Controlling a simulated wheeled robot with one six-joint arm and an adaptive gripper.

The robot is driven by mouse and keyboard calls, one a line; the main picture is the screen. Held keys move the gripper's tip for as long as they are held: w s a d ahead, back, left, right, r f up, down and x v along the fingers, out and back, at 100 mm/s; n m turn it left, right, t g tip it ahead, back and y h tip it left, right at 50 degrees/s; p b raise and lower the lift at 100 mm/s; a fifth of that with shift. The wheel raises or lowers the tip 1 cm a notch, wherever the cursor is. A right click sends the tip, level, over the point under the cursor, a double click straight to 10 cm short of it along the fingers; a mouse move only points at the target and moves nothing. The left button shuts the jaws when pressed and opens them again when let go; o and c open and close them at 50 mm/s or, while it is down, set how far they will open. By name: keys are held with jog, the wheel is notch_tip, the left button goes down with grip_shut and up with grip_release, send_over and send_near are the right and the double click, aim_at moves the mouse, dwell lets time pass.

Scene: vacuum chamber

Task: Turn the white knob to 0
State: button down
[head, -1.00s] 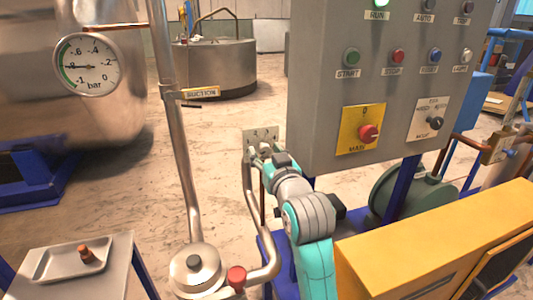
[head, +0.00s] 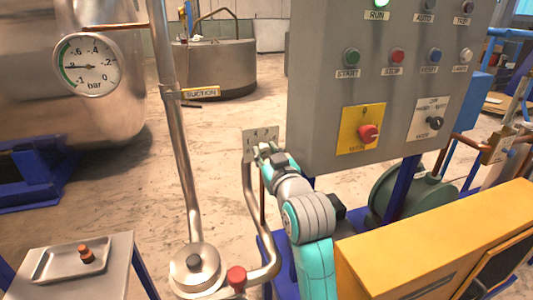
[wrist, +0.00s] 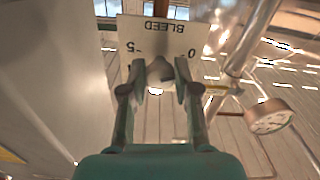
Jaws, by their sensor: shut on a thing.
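The white knob (wrist: 158,73) sits in front of a pale plate (wrist: 152,30) marked BLEED, with a 0 and a 5 readable upside down in the wrist view. My gripper (wrist: 160,88) is shut on the knob, one finger on each side. In the head view, my gripper (head: 263,151) reaches the small plate (head: 260,135) from the lower right and covers most of the knob. Which mark the knob points to cannot be told.
A grey control panel (head: 310,100) with lights and switches stands close right of my arm. A steel pipe (head: 183,160) tagged SUCTION rises at left. A pressure gauge (head: 88,65) hangs at upper left. A yellow cabinet (head: 430,245) is at lower right.

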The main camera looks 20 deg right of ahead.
jog(key=c, duration=0.9)
grip_release()
jog(key=shift+o, duration=0.2)
jog(key=s, duration=1.2)
jog(key=shift+w, duration=0.1)
